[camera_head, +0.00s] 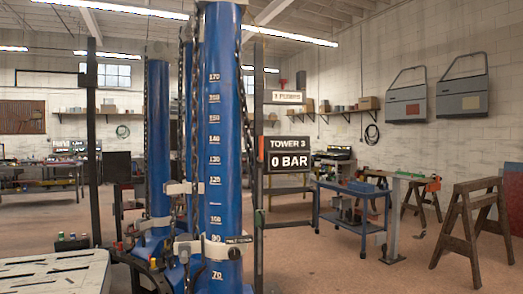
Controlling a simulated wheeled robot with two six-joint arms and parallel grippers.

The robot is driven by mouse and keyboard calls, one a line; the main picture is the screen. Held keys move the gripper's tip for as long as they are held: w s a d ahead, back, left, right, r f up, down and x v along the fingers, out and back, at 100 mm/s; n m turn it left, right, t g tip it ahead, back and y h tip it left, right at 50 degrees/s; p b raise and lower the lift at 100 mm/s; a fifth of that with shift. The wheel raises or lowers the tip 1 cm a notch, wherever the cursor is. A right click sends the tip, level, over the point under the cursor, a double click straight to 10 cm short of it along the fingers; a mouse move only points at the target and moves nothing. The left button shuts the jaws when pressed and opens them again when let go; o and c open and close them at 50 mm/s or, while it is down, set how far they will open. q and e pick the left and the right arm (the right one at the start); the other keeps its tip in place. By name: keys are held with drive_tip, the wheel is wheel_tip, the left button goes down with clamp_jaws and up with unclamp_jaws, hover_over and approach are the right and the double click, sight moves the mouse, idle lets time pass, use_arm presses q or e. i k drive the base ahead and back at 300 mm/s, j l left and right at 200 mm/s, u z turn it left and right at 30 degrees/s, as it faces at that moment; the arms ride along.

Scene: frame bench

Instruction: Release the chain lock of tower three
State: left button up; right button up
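A tall blue tower (222,150) with a white number scale stands in the centre foreground. A sign reading "TOWER 3" and "0 BAR" (288,154) hangs just right of it. A dark chain (195,110) runs down its left side, and another chain (246,105) hangs along its right side. Neither of my grippers is in view.
A second blue tower (157,150) stands behind on the left. A slotted pale tabletop (55,272) fills the lower left corner. A blue cart (350,215), a pale post (393,220) and wooden trestles (470,228) stand right. Open floor (330,270) lies right of the tower.

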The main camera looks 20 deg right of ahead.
sight(260, 159)
drive_tip(key=i+l+u, duration=0.1)
drive_tip(key=i+l, duration=0.15)
drive_tip(key=l, duration=0.15)
drive_tip(key=i+l+u, duration=0.1)
drive_tip(key=i+l, duration=0.15)
drive_tip(key=l, duration=0.2)
drive_tip(key=i+l+u, duration=0.1)
drive_tip(key=l, duration=0.3)
drive_tip(key=i+l+u, duration=0.1)
drive_tip(key=i+l, duration=0.25)
drive_tip(key=l, duration=0.15)
drive_tip(key=i+l+u, duration=0.15)
drive_tip(key=l, duration=0.3)
drive_tip(key=i+l+u, duration=0.1)
drive_tip(key=l, duration=0.4)
drive_tip(key=i+l+u, duration=0.1)
drive_tip(key=i+l, duration=0.15)
drive_tip(key=l, duration=0.25)
drive_tip(key=i+l+u, duration=0.1)
drive_tip(key=l, duration=0.45)
